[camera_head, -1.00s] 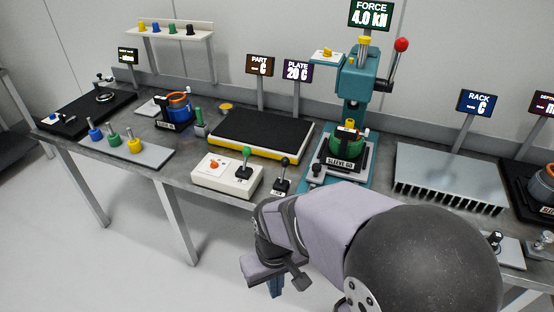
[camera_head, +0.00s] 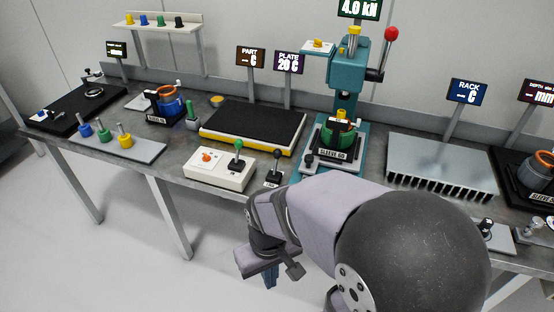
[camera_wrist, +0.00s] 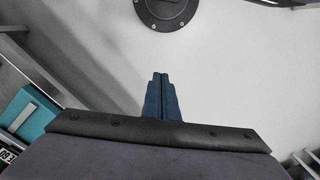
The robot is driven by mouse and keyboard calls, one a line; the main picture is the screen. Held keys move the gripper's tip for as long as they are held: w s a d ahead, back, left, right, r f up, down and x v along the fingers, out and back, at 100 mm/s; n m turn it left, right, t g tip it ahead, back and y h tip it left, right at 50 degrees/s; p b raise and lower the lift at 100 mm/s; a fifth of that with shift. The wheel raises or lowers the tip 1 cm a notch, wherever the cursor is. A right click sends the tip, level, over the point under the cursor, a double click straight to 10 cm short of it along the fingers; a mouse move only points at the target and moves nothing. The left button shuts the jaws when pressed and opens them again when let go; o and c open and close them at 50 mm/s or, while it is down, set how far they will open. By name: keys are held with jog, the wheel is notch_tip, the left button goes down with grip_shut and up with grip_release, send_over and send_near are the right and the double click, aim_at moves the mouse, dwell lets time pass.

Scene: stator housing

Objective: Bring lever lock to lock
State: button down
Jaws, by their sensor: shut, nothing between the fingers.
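My gripper (camera_head: 270,277) hangs in front of the bench, below its front edge. Its blue fingers (camera_wrist: 161,95) are shut and empty in the wrist view, with pale floor behind them. A black-knobbed lever (camera_head: 277,155) stands upright on a small labelled plate at the bench's front edge, above my gripper in the picture. A green-knobbed lever (camera_head: 238,147) stands beside it on a white control box (camera_head: 220,171). The label is too small to read, so I cannot tell which lever is the lock. My gripper touches none of them.
The teal press (camera_head: 345,75) holds a green part (camera_head: 337,143) behind my arm. A black-topped plate (camera_head: 255,124) lies behind the control box. A finned rack (camera_head: 440,165) is at right. A tray with several colored plugs (camera_head: 115,147) is at left. The floor before the bench is clear.

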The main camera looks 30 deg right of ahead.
jog(key=c, duration=1.6)
grip_release()
jog(key=shift+d+f, duration=0.15)
jog(key=w+d+f+n+t+h+b, duration=0.1)
jog(key=w+d+f+n+h+b, duration=0.1)
jog(key=w+d+n+h+b, duration=0.35)
jog(key=w+d+f+n+t+h+b, duration=0.1)
jog(key=w+d+f+n+h+b, duration=0.15)
jog(key=w+d+n, duration=0.5)
jog(key=w+r+n+t+h+b, duration=0.1)
jog(key=w+n+t+b, duration=0.1)
jog(key=w, duration=0.4)
jog(key=w+r+n+t+h+b, duration=0.1)
jog(key=w+r+n+t+b, duration=0.1)
jog(key=w+n+t, duration=0.2)
jog(key=w+d+r+n+t+h+b, duration=0.1)
jog(key=w+n+t+b, duration=0.2)
jog(key=w+n, duration=0.5)
jog(key=shift+w+d+r+t+h, duration=0.15)
jog(key=shift+w+t+h, duration=0.25)
jog(key=shift+w, duration=0.75)
jog(key=shift+w+d, duration=0.15)
